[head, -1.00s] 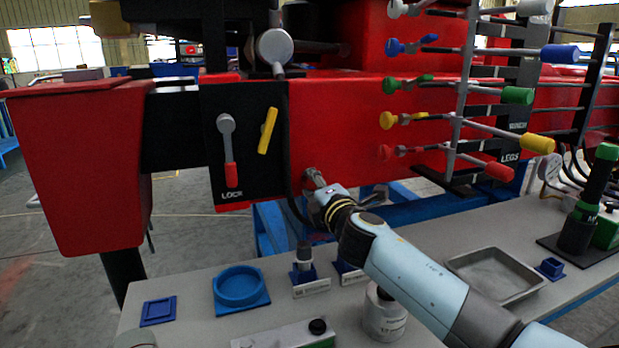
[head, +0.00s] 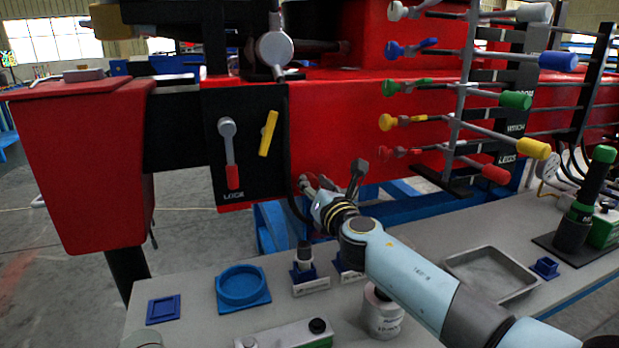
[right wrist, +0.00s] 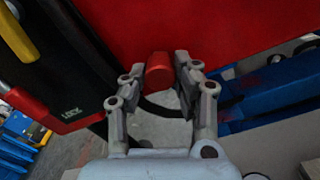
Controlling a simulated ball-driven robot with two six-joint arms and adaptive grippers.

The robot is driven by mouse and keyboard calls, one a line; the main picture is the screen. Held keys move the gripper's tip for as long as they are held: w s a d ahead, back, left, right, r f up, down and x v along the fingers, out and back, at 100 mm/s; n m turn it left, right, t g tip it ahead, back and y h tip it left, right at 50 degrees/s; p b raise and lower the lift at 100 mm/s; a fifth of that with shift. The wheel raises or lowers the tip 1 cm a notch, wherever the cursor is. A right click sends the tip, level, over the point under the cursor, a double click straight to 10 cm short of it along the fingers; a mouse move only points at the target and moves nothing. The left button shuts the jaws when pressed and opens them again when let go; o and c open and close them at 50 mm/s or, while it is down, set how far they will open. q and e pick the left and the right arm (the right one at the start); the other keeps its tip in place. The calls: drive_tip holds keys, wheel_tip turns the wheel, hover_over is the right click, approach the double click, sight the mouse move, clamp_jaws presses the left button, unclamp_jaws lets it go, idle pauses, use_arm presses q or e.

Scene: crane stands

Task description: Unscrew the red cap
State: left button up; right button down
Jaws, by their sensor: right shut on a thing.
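The red cap (right wrist: 159,72) is a short red cylinder by the red beam in the right wrist view. My right gripper (right wrist: 157,78) has one finger on each side of it and is shut on it. In the head view, the right gripper (head: 331,182) is at the lower edge of the red beam (head: 345,115); the cap cannot be made out there. My left gripper is not in view.
A black LOCK panel (head: 248,185) with levers is left of the gripper. A lever rack (head: 468,95) stands to the right. Below, the grey bench holds a blue round holder (head: 242,288), a white jar (head: 382,315) and a metal tray (head: 490,274).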

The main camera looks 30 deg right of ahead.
drive_tip(key=c, duration=0.9)
unclamp_jaws()
drive_tip(key=shift+c, duration=0.8)
